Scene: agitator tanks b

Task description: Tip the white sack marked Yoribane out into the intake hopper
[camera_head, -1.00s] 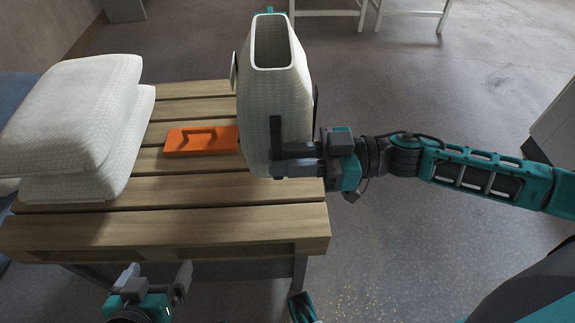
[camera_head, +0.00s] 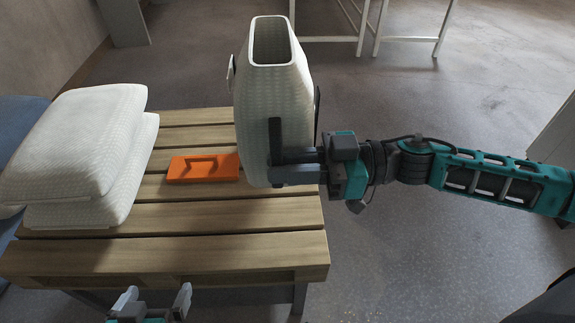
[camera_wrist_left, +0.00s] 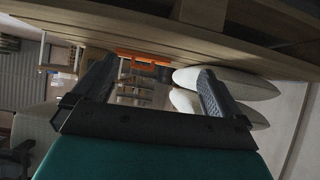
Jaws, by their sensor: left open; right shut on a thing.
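A white woven sack (camera_head: 272,110) with an open rectangular mouth at its top stands upright over the right part of the pallet. My right gripper (camera_head: 278,160) is shut on its lower right side. I cannot tell whether the sack's bottom touches the pallet. No name can be read on the side that shows. My left gripper (camera_head: 152,300) is open and empty at the near edge of the pallet, low in the head view; its open fingers also show in the left wrist view (camera_wrist_left: 155,90). The intake hopper is not recognisable in these frames.
A wooden pallet (camera_head: 180,253) fills the middle. Two white sacks (camera_head: 85,140) lie stacked at its left. White-legged stands (camera_head: 330,40) are at the back.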

